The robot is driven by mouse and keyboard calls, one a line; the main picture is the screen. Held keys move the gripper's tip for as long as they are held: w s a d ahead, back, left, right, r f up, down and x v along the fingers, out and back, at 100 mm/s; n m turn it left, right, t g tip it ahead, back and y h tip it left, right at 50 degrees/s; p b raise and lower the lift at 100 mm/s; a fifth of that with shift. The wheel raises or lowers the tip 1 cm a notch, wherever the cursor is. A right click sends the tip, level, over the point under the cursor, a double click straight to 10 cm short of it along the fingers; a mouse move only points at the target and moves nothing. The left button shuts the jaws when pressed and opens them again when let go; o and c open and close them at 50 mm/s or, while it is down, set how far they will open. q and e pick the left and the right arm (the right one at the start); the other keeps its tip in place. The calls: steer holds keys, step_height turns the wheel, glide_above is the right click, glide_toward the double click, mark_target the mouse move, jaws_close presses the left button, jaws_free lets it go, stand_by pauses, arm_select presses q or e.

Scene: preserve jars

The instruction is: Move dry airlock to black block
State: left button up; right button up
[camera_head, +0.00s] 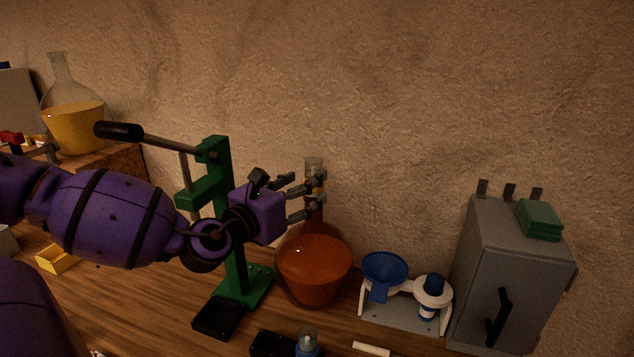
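A round flask of orange liquid (313,270) stands at the middle, its narrow neck rising behind my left gripper (313,192). A clear upright piece (313,163) shows at the neck's top; I cannot tell if it is an airlock. My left gripper's fingers are at the neck, one above the other; whether they are closed on anything is unclear. A small clear-topped piece with a blue base (307,343), perhaps an airlock, is at the bottom edge beside a low black block (269,344). My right gripper is not in view.
A green lever press (238,265) with a black block (219,318) at its foot stands left of the flask. Right are a white stand (402,313) with a blue funnel (384,272) and a grey cabinet (510,270). A white stick (371,349) lies in front.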

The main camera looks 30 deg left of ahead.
arm_select(q)
steer(key=w, duration=0.2)
steer(key=w+b, duration=0.1)
steer(key=w, duration=0.1)
steer(key=shift+d+f, duration=0.25)
steer(key=shift+f, duration=0.05)
steer(key=shift+w, duration=0.15)
steer(key=shift+w+r, duration=0.1)
steer(key=shift+r, duration=0.05)
steer(key=c, duration=1.2)
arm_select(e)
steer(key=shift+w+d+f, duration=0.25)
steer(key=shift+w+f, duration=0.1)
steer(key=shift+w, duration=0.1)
arm_select(q)
steer(key=shift+r, duration=0.15)
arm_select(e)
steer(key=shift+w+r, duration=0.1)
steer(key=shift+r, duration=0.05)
